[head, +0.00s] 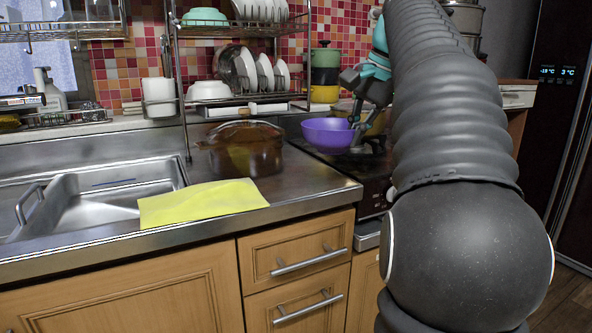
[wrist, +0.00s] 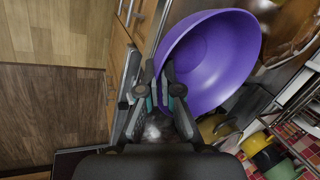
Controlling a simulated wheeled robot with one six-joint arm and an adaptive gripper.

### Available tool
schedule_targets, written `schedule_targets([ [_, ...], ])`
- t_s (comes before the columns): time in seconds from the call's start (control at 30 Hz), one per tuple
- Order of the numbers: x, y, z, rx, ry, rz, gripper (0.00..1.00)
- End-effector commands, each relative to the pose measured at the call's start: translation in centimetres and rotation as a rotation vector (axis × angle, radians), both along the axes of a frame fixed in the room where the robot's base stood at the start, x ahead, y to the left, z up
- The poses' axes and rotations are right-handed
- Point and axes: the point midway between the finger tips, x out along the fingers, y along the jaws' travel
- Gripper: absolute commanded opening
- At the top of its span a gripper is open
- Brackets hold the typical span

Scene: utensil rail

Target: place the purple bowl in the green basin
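The purple bowl (head: 327,135) is upright, apparently raised over the stove area right of the brown glass pot. It fills the upper middle of the wrist view (wrist: 215,60). My gripper (head: 356,112) is at the bowl's right rim in the head view. In the wrist view my gripper's fingers (wrist: 163,88) are closed on the rim, one on each side of the wall. No floor-standing or counter green basin shows clearly. A mint-green bowl-shaped vessel (head: 205,17) sits on the rack's upper shelf; I cannot tell if it is the basin.
A brown glass pot (head: 243,150) stands on the steel counter. A yellow cloth (head: 203,202) lies at the front edge, beside the sink (head: 100,200). A dish rack (head: 245,98) holds plates behind. Stacked coloured pots (head: 323,75) stand at the back.

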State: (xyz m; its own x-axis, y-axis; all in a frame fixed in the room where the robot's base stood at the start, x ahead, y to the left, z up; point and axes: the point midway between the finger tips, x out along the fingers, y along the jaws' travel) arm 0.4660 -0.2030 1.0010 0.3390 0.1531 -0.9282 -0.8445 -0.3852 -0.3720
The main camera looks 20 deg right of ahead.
Motion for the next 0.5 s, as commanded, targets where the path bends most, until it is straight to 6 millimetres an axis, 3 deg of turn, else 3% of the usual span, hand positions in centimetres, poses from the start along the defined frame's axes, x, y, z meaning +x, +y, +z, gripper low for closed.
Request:
schedule_targets([
  [0.3, 4.9, 4.1, -3.9, 0.0, 0.0, 0.007, 0.0],
  [0.5, 6.4, 5.1, -4.9, 0.0, 0.0, 0.001, 0.0],
])
